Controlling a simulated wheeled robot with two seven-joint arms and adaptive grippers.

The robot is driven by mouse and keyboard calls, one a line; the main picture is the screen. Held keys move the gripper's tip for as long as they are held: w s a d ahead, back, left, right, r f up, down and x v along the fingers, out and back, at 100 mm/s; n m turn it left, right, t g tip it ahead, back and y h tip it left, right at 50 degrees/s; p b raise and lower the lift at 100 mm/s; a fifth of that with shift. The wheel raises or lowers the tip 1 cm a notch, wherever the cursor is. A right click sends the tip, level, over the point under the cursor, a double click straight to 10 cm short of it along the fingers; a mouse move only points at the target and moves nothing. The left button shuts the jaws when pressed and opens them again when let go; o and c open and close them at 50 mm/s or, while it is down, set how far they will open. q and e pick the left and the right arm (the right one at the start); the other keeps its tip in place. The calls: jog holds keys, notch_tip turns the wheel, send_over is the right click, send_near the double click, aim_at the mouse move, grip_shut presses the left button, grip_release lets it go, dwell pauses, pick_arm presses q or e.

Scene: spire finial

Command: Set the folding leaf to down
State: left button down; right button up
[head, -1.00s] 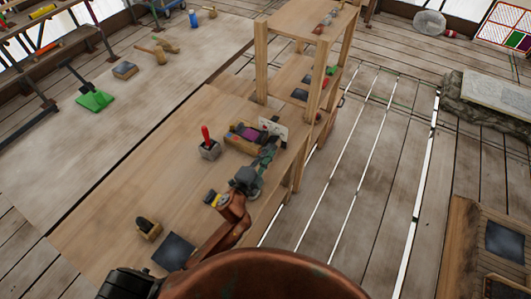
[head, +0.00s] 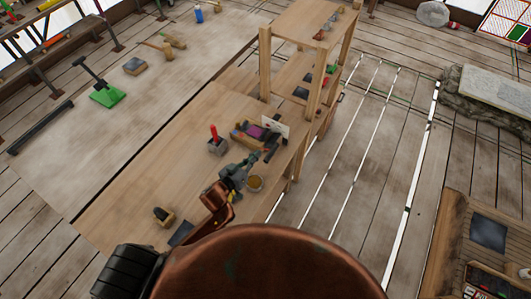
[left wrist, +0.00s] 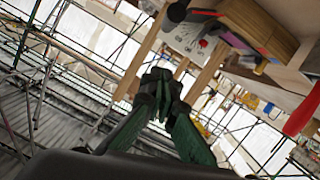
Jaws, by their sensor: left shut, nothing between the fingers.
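The wooden workbench (head: 135,195) runs diagonally through the head view and appears flat. I cannot make out a separate folding leaf or its hinge, so its position cannot be told. My left gripper (head: 255,159) is over the bench's right side, close to the white card and the block tray. It is shut and empty. In the left wrist view its fingertips (left wrist: 160,84) are together, with the bench's items beyond them at the upper right. My right gripper is not in view.
A red-handled box (head: 216,141), a tray of coloured items (head: 247,134) and a white card (head: 275,126) stand near my left gripper. A wooden shelf frame (head: 264,65) rises at the bench's far end.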

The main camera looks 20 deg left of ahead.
pick_arm(q)
jog(key=w+f, duration=0.1)
jog(key=w+d+f, duration=0.1)
jog(key=w, duration=0.1)
jog(key=w+d+f, duration=0.1)
jog(key=w, duration=0.1)
jog(key=shift+w+d+f+p, duration=0.2)
jog(key=shift+d+f+p, duration=0.05)
jog(key=shift+f+p, duration=0.1)
jog(key=shift+d+f, duration=0.2)
jog(key=shift+f, duration=0.55)
jog(key=shift+s+d, duration=0.1)
